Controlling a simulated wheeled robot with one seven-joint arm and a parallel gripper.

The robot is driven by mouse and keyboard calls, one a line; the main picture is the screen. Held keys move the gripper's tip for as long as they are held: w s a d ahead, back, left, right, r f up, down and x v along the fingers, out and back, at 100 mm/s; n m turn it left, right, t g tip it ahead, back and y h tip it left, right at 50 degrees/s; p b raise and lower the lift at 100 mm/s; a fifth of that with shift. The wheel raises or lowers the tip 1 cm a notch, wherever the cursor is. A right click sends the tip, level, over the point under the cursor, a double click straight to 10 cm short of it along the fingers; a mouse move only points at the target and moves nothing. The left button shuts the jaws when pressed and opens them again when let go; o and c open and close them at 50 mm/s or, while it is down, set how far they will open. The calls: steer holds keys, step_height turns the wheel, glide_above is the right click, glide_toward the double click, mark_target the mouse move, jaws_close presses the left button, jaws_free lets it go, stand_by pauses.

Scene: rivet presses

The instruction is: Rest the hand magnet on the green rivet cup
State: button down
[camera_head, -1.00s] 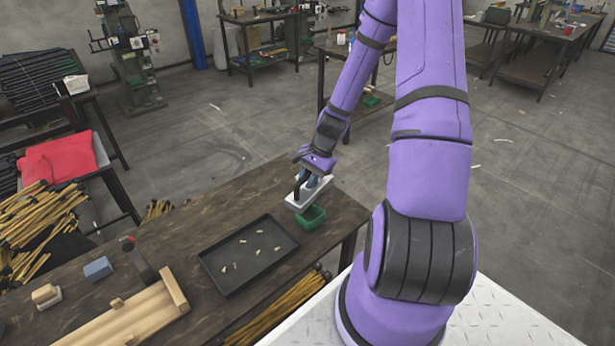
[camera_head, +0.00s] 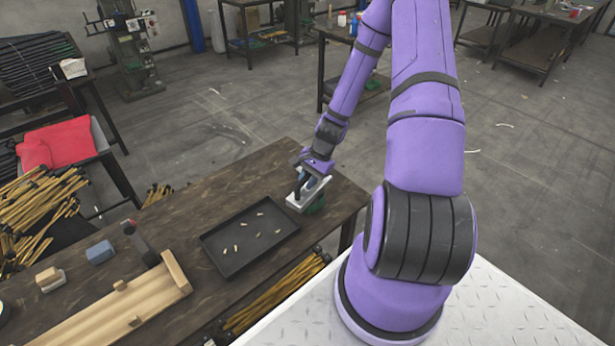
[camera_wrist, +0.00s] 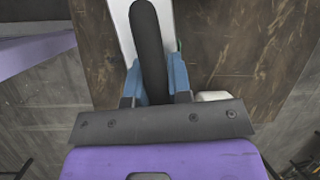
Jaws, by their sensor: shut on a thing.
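My gripper (camera_head: 309,181) is shut on the hand magnet (camera_head: 302,204), a pale flat block with a dark handle. In the wrist view the blue fingers of my gripper (camera_wrist: 158,78) close around the black handle of the magnet (camera_wrist: 148,45). The green rivet cup (camera_head: 318,206) stands near the right end of the bench, mostly hidden behind and under the magnet. Only a thin green edge shows beside the magnet in the wrist view. I cannot tell whether the magnet touches the cup.
A black tray (camera_head: 222,264) with several small rivets lies left of the magnet on the dark wooden bench (camera_head: 215,200). A blue block (camera_head: 100,252), a wooden fixture (camera_head: 105,325) and a light wood-topped block (camera_head: 48,279) are farther left. The bench's right edge is close by.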

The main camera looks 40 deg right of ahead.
steer(key=shift+f, duration=0.15)
jaws_free()
stand_by(0.5)
stand_by(0.5)
steer(key=w+v, duration=0.1)
steer(key=v, duration=0.8)
steer(key=shift+s, duration=0.45)
stand_by(0.6)
stand_by(0.5)
